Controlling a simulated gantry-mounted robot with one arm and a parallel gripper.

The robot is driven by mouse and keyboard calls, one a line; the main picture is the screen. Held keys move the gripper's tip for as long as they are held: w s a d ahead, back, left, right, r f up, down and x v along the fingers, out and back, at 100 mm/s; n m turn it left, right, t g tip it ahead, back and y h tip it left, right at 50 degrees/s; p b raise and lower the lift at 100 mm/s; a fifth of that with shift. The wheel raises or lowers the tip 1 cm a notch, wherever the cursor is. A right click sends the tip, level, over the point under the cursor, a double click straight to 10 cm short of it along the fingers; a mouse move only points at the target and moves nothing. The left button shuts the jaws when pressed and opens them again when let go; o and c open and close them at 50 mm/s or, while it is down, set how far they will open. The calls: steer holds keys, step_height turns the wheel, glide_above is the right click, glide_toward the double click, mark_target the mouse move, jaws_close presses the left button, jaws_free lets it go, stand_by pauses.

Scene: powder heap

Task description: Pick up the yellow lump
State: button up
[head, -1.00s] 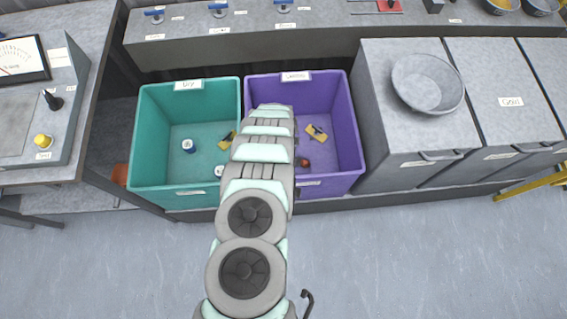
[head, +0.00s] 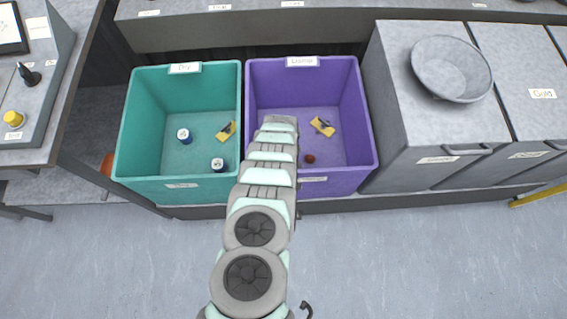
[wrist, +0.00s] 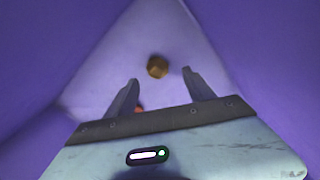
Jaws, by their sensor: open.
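A dull golden-brown lump (wrist: 157,67), the yellow one, lies on the floor of the purple bin in the wrist view. My gripper (wrist: 160,77) is open and empty, its two fingers pointing down into the bin. The lump shows just past the fingertips, about midway between them, and I see no contact. In the head view my arm reaches over the left side of the purple bin (head: 371,130) and hides my gripper. I cannot make out the lump for certain there.
A reddish ball (head: 310,159) and a yellow block with a dark part (head: 321,127) lie in the purple bin. The bin's walls rise close around my gripper. The teal bin (head: 128,140) at left holds two small cans and another yellow block. Grey cabinets (head: 420,130) stand right.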

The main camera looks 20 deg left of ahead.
step_height(320, 180, down, 6)
steer(key=b, duration=0.4)
steer(key=shift+s+d+r, duration=0.15)
steer(key=shift+r, duration=0.25)
steer(key=shift+c, duration=0.3)
jaws_close()
